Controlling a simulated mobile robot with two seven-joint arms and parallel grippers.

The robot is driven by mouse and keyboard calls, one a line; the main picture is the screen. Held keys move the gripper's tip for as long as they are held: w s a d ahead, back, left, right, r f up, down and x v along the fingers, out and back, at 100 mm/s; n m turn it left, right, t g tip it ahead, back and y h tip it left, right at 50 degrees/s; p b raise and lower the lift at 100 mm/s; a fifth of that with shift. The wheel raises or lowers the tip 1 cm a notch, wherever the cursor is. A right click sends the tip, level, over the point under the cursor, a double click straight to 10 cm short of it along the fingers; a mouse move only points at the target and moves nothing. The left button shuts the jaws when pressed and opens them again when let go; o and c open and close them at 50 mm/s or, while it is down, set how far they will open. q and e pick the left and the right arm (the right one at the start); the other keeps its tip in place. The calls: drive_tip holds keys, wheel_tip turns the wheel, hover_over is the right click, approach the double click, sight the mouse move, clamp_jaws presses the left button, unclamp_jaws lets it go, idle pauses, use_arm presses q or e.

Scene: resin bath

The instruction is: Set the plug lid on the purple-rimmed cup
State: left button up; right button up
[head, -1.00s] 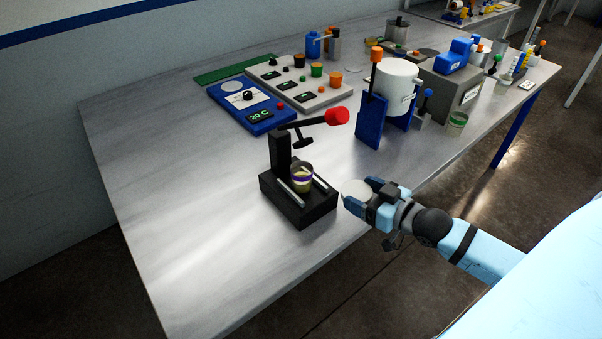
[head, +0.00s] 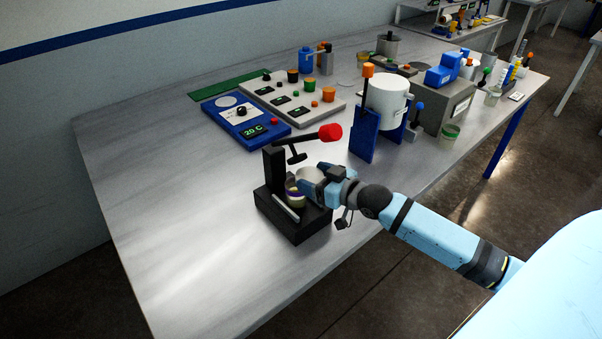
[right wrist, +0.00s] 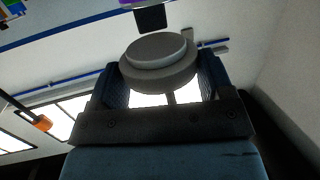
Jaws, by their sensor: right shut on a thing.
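The purple-rimmed cup (head: 294,194) stands in the black press stand (head: 304,230), under the lever with the red knob. My right gripper (head: 322,175) is shut on the plug lid (head: 309,178), a pale round disc. The lid is just right of the cup and partly hides it in the head view; I cannot tell whether they touch. In the right wrist view the stepped round lid (right wrist: 158,60) sits between the two fingers, and a bit of purple shows at the top edge. My left gripper is not in view.
The lever's red knob (head: 330,132) hangs close above my right gripper. A white pot in a blue stand (head: 362,142) is behind to the right. A blue hot plate (head: 246,122) and a grey control panel (head: 322,108) lie behind. The table's left part is clear.

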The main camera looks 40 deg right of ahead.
sight(302, 171)
drive_tip(key=shift+w+a+r, duration=0.1)
drive_tip(key=shift+w+a, duration=0.1)
drive_tip(key=shift+w, duration=0.4)
drive_tip(key=x, duration=0.2)
drive_tip(key=shift+w+a+r, duration=0.15)
drive_tip(key=shift+w+r, duration=0.05)
drive_tip(key=shift+w, duration=0.2)
drive_tip(key=shift+w+f+p, duration=0.25)
drive_tip(key=shift+f+p, duration=0.15)
drive_tip(key=shift+f, duration=0.5)
drive_tip(key=shift+s, duration=0.15)
drive_tip(key=shift+f, duration=0.1)
drive_tip(key=shift+f, duration=0.5)
